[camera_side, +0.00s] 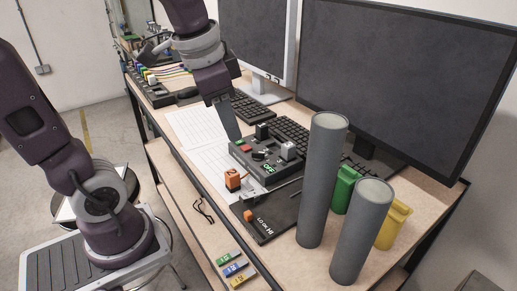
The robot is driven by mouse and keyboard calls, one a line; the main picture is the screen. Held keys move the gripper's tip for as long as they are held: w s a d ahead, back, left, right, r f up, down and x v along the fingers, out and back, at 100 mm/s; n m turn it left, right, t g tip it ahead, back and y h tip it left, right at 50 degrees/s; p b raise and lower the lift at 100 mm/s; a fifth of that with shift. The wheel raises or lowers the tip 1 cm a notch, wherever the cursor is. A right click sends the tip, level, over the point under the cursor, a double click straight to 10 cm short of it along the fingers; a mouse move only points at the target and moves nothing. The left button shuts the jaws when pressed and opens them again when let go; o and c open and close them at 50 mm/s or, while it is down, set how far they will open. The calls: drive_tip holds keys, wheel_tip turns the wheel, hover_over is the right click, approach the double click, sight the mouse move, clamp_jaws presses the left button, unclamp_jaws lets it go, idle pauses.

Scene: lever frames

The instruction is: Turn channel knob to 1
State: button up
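A dark grey control box (262,168) sits mid-desk. It has small buttons, a red one among them, dark and light raised parts, and a green "OFF" label. A light grey block-like knob (288,149) stands at its right. I cannot tell which part is the channel knob, and no "1" mark is readable. My gripper (234,137) points down at the box's back-left edge. Its fingertips are very near the box; contact is unclear. The fingers overlap in this view, so their opening is hidden. Nothing visible is held.
Two tall grey cylinders (323,180) (361,232) stand at front right, beside green (343,190) and yellow (392,224) containers. A black "LO/HI" panel (268,220) and an orange block (232,179) lie before the box. Keyboards and monitors (400,80) are behind. Papers (198,125) lie left.

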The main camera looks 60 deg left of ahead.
drive_tip(key=w+a+f+m+g, duration=0.25)
drive_tip(key=w+a+f, duration=0.3)
drive_tip(key=w, duration=0.35)
drive_tip(key=m, duration=0.3)
approach(258, 152)
drive_tip(key=shift+g+h, duration=0.3)
drive_tip(key=shift+g, duration=0.15)
drive_tip(key=f, duration=0.5)
drive_tip(key=w+f, duration=0.1)
drive_tip(key=f, duration=0.1)
drive_tip(key=shift+a+f, duration=0.2)
drive_tip(key=shift+a, duration=0.05)
drive_tip(key=shift+f, duration=0.55)
clamp_jaws()
